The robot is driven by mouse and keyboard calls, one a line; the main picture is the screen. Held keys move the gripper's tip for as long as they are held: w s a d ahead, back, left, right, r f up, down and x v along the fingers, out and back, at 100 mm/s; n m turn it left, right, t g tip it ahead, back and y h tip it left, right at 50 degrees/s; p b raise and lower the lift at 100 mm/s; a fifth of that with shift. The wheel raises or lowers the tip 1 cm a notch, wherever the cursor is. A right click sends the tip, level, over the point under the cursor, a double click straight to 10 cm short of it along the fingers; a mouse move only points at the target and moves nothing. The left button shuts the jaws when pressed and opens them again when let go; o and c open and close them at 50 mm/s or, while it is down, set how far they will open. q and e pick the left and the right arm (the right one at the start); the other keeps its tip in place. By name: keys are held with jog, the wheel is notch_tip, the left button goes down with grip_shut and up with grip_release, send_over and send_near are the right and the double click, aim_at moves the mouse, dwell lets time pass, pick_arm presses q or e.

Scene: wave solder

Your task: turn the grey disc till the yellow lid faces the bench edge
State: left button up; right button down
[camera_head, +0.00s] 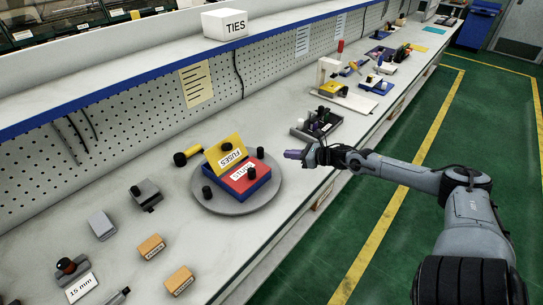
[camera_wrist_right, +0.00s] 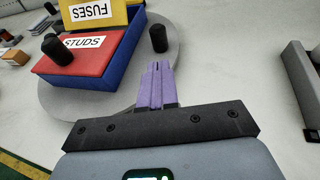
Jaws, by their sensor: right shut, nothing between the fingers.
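The grey disc (camera_head: 232,208) lies on the bench and carries a blue box (camera_head: 250,191). The box's yellow lid (camera_head: 222,157), labelled FUSES, stands tilted up on the pegboard side, away from the bench edge. Its red lid (camera_head: 239,184), labelled STUDS, is on the bench-edge side. Black pegs (camera_head: 207,193) stand on the disc; one peg (camera_wrist_right: 159,38) shows just beyond my fingertips in the wrist view. My right gripper (camera_head: 294,154), with purple fingers, is shut and empty at the disc's right side. My left gripper is out of view.
A yellow-and-black tool (camera_head: 187,155) lies behind the disc. A dark tray with black items (camera_head: 317,125) stands close beyond my right gripper. Small blocks (camera_head: 151,247) lie nearer on the left. Bare bench surrounds most of the disc.

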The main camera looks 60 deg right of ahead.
jog(key=b, duration=0.4)
send_over(272, 160)
jog(key=s, duration=0.2)
jog(key=shift+f, duration=0.8)
jog(key=shift+w+a+b, duration=0.15)
jog(key=shift+w+b, duration=0.6)
jog(key=shift+w, duration=0.2)
jog(key=shift+r, duration=0.1)
